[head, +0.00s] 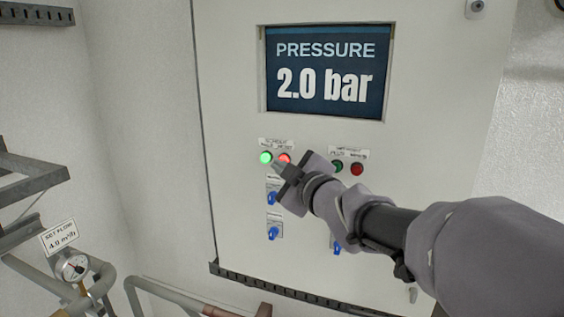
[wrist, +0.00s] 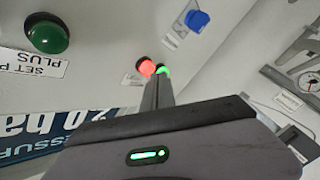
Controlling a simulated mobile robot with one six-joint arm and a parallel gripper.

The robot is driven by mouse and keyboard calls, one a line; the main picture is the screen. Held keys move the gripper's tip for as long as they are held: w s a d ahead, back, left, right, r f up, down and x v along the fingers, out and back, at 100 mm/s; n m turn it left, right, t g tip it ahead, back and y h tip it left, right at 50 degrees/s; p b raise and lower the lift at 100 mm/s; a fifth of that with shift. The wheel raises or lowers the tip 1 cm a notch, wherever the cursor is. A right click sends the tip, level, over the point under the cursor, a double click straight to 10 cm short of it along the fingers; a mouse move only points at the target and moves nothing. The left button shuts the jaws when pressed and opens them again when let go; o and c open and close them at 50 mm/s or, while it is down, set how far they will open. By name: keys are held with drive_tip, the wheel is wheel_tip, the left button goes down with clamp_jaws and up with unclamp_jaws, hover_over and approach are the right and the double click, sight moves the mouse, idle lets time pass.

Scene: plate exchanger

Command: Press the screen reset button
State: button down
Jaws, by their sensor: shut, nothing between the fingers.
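On the white panel, below the screen (head: 325,75) reading "PRESSURE 2.0 bar", a lit green button (head: 265,157) and a lit red button (head: 285,157) sit side by side under a small label (head: 276,143), whose words are hard to read. My gripper (head: 277,164) is shut and empty, its tips just below and in front of this pair. In the wrist view the closed fingers (wrist: 157,82) point at the red button (wrist: 147,67) and green button (wrist: 163,71), partly covering the green one. I cannot tell whether the tips touch either.
A darker green button (head: 337,166) and red button (head: 357,169) sit to the right. Blue knobs (head: 273,198) lie below, close to my gripper. Pipes and a gauge (head: 73,267) stand at lower left. A dark rail (head: 300,291) runs along the panel's bottom.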

drive_tip(key=shift+w+d, duration=0.15)
drive_tip(key=shift+w, duration=0.3)
idle(0.3)
drive_tip(key=shift+s, duration=0.1)
drive_tip(key=shift+s+a+b, duration=0.3)
drive_tip(key=shift+s+b, duration=0.1)
drive_tip(key=shift+s, duration=0.3)
drive_tip(key=shift+s+a+b, duration=0.3)
drive_tip(key=shift+s+b, duration=0.1)
drive_tip(key=shift+s, duration=0.4)
drive_tip(key=shift+s+a+b, duration=0.25)
drive_tip(key=shift+s+b, duration=0.1)
drive_tip(key=shift+s, duration=0.4)
drive_tip(key=shift+s+a+b, duration=0.3)
drive_tip(key=shift+s+b, duration=0.1)
drive_tip(key=shift+s, duration=0.4)
drive_tip(key=shift+f, duration=0.15)
